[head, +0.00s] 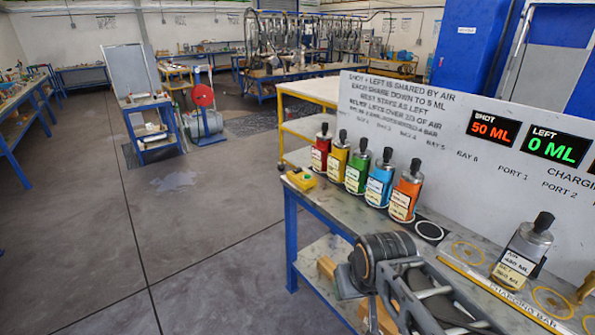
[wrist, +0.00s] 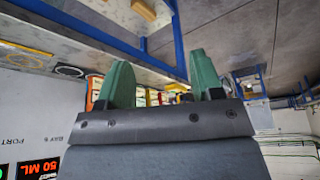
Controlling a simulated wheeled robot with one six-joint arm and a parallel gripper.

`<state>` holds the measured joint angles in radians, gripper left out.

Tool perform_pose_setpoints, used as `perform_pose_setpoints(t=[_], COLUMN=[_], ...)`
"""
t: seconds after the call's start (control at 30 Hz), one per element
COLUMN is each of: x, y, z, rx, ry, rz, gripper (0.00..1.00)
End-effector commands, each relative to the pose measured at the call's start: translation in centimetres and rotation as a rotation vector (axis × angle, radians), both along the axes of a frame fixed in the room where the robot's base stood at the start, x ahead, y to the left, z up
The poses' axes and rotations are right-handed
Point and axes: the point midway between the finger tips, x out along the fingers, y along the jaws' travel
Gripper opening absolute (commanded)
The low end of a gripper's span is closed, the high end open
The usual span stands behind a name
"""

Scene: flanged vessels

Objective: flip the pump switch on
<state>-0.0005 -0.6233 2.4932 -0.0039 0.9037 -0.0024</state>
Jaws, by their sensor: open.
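Small coloured things show beyond the fingers, partly hidden. In the head view my arm reaches over the front of the bench, and the fingers cannot be made out. The gripper looks apart from the yellow box.
Red (head: 321,152), yellow (head: 338,160), green (head: 357,170), blue (head: 379,182) and orange (head: 405,194) vessels stand along the bench. A grey vessel (head: 522,250) stands at the charging bar. The sign panel (head: 400,110) rises behind. Open floor (head: 190,230) lies left.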

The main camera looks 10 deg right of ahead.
Motion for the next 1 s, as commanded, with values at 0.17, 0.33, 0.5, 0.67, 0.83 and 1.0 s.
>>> perform_pose_setpoints(t=[0.17,0.33,0.5,0.67,0.83,1.0], x=[0.0,0.0,0.0,0.0,0.0,0.0], y=[0.0,0.0,0.0,0.0,0.0,0.0], z=[0.0,0.0,0.0,0.0,0.0,0.0], rx=[0.0,0.0,0.0,0.0,0.0,0.0], ry=[0.0,0.0,0.0,0.0,0.0,0.0], rz=[0.0,0.0,0.0,0.0,0.0,0.0], gripper=[0.48,0.32,0.15,0.0,0.0,0.0])
